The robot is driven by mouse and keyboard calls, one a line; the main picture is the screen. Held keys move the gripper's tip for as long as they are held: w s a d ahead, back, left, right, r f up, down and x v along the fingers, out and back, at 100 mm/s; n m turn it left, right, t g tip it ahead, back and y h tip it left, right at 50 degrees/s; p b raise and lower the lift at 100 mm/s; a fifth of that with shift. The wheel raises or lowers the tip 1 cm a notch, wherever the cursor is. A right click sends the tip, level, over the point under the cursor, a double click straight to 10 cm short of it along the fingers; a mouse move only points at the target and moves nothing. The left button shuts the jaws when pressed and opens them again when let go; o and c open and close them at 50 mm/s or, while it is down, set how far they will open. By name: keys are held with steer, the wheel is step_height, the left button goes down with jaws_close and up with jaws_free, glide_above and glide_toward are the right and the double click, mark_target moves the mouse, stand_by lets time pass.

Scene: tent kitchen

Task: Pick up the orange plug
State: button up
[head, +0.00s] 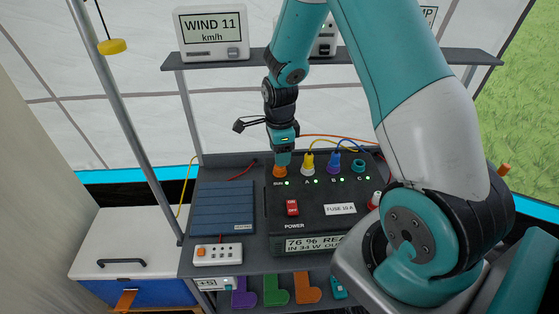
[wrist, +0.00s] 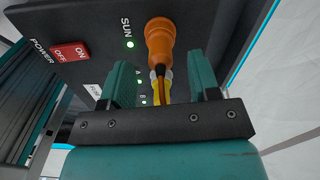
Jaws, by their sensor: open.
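The orange plug (wrist: 160,42) sits in the SUN socket of the black power box in the wrist view, with a dark orange cable hanging from it. In the head view the plug (head: 280,171) shows just below my gripper (head: 282,158), at the left end of the socket row. In the wrist view my gripper (wrist: 163,82) is open, its two teal fingers on either side of the plug's cable end. The plug's wide body is beyond the fingertips. I cannot tell whether a finger touches it.
A red power switch (head: 292,207) is below. A blue panel (head: 222,207) lies left. A grey pole (head: 122,110) and an upper shelf (head: 225,62) bound the space.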

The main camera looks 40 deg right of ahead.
steer(key=shift+f, duration=1.4)
steer(key=c, duration=1)
steer(key=shift+r, duration=0.1)
